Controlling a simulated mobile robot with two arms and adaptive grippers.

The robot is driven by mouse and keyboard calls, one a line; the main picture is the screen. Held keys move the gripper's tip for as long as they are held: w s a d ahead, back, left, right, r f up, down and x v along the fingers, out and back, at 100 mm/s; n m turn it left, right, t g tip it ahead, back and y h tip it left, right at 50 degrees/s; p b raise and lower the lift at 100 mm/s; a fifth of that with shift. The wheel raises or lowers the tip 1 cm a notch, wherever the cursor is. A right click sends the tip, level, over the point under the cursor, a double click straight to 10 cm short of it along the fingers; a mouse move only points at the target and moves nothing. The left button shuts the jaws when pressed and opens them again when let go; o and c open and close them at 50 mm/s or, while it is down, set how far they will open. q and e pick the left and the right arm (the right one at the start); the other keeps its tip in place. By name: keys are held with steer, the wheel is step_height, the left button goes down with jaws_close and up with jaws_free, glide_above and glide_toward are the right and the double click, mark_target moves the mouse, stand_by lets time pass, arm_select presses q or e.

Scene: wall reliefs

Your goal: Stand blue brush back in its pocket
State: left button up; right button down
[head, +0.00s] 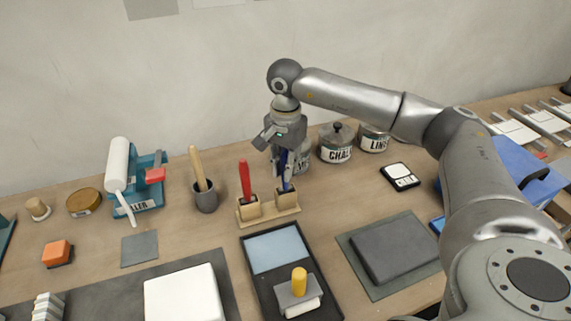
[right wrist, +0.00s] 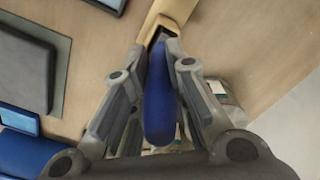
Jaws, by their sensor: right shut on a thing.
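The blue brush (head: 284,182) is upright in the head view, between the fingers of my right gripper (head: 283,168). Its lower end is at the right pocket of the wooden holder (head: 268,215). In the right wrist view the blue handle (right wrist: 159,95) lies between the two fingers (right wrist: 165,75), and its far end meets the mouth of the wooden pocket (right wrist: 170,20). How deep the brush sits is hidden. A red brush (head: 245,180) stands in the holder's left pocket. My right gripper is shut on the blue brush. My left gripper is not in view.
A grey cup with a wooden-handled tool (head: 205,195) stands left of the holder. Labelled jars (head: 336,145) stand close behind and right of my gripper. A dark tray with a blue pad (head: 275,250) lies in front. Some bare table lies right of the holder.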

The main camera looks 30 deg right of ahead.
steer(key=shift+f, duration=0.2)
steer(key=c, duration=1.3)
jaws_free()
steer(key=o, duration=0.4)
steer(key=shift+o, duration=0.2)
steer(key=shift+r+p, duration=2.4)
steer(key=shift+r, duration=1.65)
